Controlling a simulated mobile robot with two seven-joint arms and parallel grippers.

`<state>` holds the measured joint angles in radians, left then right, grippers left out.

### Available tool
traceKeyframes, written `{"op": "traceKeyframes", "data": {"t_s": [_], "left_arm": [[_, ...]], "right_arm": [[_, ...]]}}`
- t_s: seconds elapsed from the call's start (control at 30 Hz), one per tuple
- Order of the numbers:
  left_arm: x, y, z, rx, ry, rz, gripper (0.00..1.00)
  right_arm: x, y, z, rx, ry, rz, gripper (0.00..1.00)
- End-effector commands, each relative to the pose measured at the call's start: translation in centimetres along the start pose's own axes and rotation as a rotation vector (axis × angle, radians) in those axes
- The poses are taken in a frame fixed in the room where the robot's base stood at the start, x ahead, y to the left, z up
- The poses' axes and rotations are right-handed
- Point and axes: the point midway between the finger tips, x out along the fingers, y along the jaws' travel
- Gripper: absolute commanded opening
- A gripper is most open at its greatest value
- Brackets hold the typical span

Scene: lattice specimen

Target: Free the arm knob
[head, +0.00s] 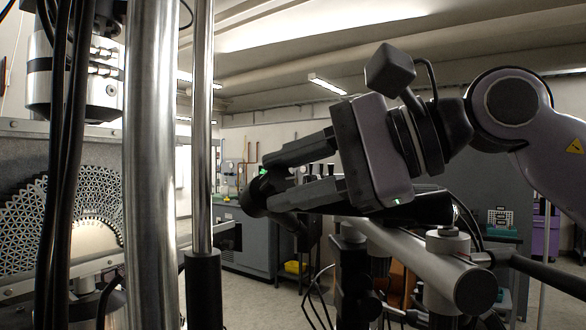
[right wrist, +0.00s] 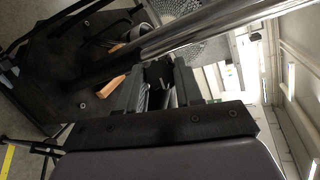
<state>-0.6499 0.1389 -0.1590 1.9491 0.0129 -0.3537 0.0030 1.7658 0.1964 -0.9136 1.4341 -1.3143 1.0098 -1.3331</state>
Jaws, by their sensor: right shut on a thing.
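My right gripper (head: 268,184) reaches in from the right in the head view, its two fingers pointing left. It is shut on a dark rounded knob (head: 254,198), which shows at and below the fingertips. A dark arm runs from the knob down to the right. In the right wrist view the fingers of my right gripper (right wrist: 158,85) close around a dark part, and the knob is hard to make out there. My left gripper is not in view. A fan-shaped lattice specimen (head: 88,205) stands at the left, partly hidden by cables and a column.
A thick steel column (head: 152,160) and a thinner rod (head: 202,120) stand left of the fingertips. A light-grey tube (head: 440,268) on a stand lies below my right gripper. Black cables hang at the left. An orange-handled tool (right wrist: 110,86) shows in the right wrist view.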

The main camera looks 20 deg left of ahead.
Motion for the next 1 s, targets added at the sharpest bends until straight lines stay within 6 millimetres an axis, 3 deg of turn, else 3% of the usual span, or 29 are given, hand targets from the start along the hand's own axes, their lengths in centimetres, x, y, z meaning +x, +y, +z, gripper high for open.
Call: {"op": "traceKeyframes", "data": {"t_s": [0.2,0.23,0.3,0.67,1.0], "left_arm": [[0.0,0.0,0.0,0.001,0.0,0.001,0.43],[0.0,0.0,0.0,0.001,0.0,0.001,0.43],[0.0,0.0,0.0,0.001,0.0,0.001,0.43],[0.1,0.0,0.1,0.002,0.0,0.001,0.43],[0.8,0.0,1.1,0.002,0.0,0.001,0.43]], "right_arm": [[0.0,0.0,0.0,0.0,0.001,-0.001,0.05],[0.0,0.0,0.0,0.0,0.001,-0.001,0.39],[0.0,0.0,0.0,0.0,0.001,-0.001,0.61],[-0.4,0.0,-0.1,0.001,0.001,-0.002,0.61],[-5.6,0.1,-0.1,0.001,0.002,-0.003,0.61]]}}
